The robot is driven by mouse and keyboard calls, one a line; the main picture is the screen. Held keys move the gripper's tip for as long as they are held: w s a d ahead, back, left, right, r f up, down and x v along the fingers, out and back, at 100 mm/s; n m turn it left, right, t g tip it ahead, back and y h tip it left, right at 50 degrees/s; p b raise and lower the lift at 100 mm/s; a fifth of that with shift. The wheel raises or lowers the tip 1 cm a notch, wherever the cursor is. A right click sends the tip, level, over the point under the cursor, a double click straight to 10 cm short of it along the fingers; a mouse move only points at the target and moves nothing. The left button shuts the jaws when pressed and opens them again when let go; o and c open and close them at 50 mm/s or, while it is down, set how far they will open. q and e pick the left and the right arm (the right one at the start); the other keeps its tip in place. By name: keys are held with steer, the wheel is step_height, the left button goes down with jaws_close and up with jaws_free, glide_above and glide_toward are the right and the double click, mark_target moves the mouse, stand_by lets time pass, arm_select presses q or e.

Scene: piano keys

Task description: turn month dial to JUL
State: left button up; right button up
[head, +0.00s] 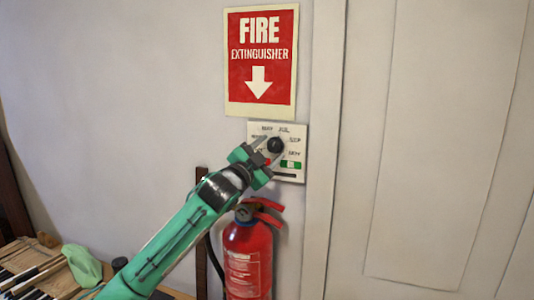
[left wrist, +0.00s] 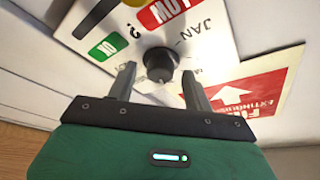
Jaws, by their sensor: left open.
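The month dial is a black round knob (head: 275,145) on a white wall panel (head: 290,176) with small month labels around it, too blurred to read surely in the head view. In the left wrist view the knob (left wrist: 160,63) stands out from the panel, with "JAN" printed near it. I cannot tell which month it points to. My left gripper (head: 267,148) is at the panel. In the left wrist view the gripper (left wrist: 158,85) is open, with its fingers either side of the knob's near end and gaps showing. My right gripper is in neither view.
A red fire extinguisher (head: 248,258) stands below the panel, close under my left arm. A red fire sign (head: 262,60) is above it. A door frame (head: 325,150) rises to the right. Piano keys (head: 35,275) and a green cloth (head: 82,265) are at lower left.

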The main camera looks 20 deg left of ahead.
arm_select(q)
steer(key=shift+s+a+f+b, duration=0.15)
steer(key=shift+s+f+b, duration=0.15)
steer(key=shift+s, duration=0.1)
steer(key=b+v, duration=0.5)
steer(key=v, duration=0.7)
steer(key=shift+s+a, duration=0.15)
steer(key=shift+s, duration=0.25)
steer(key=shift+r, duration=0.15)
